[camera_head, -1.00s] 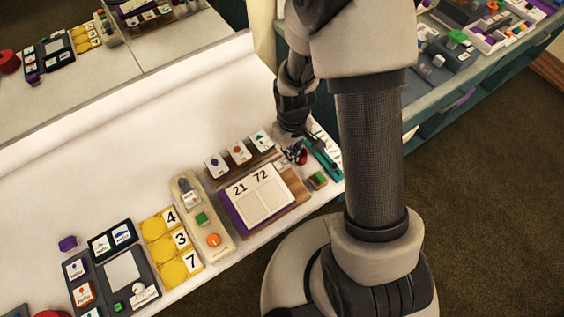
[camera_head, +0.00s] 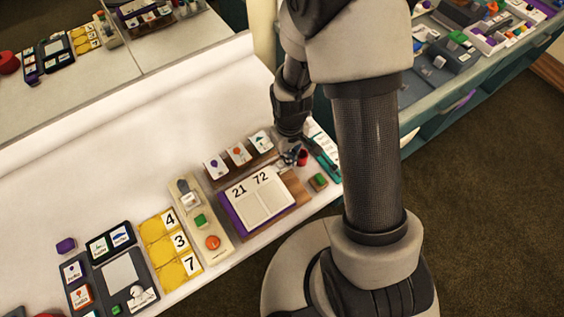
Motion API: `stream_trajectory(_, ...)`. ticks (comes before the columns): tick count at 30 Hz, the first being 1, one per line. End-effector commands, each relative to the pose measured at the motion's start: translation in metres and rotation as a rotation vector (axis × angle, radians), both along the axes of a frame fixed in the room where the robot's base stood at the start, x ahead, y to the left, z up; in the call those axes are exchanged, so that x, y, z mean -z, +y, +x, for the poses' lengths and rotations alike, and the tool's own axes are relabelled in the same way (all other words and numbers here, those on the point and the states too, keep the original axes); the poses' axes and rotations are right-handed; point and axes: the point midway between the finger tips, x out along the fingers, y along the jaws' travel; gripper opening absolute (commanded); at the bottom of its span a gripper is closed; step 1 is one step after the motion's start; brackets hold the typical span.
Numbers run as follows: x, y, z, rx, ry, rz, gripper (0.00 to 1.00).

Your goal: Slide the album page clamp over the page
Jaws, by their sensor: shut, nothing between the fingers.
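The album (camera_head: 258,203) lies open on a brown wooden board, with a purple cover edge and cream pages marked 21 and 72. My gripper (camera_head: 291,160) is low over the table at the album's upper right corner, shut and with nothing between its fingers. A small red piece (camera_head: 302,157) stands just right of the fingertips; I cannot tell whether they touch. The page clamp cannot be told apart clearly; the gripper and arm cover part of that corner.
A wooden rack with several picture cards (camera_head: 238,153) stands behind the album. A teal strip (camera_head: 325,164) and a green block (camera_head: 319,181) lie to the right. A beige panel with buttons (camera_head: 199,222) is at the left.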

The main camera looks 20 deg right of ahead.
Motion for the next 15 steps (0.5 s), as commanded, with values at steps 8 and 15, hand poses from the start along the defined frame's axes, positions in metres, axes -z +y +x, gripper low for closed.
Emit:
stream_trajectory(8,-0.0001,0.0057,-0.0015,0.0,-0.001,0.0,0.0)
stream_trajectory(15,-0.0055,0.005,-0.0013,0.001,-0.001,0.0,0.0)
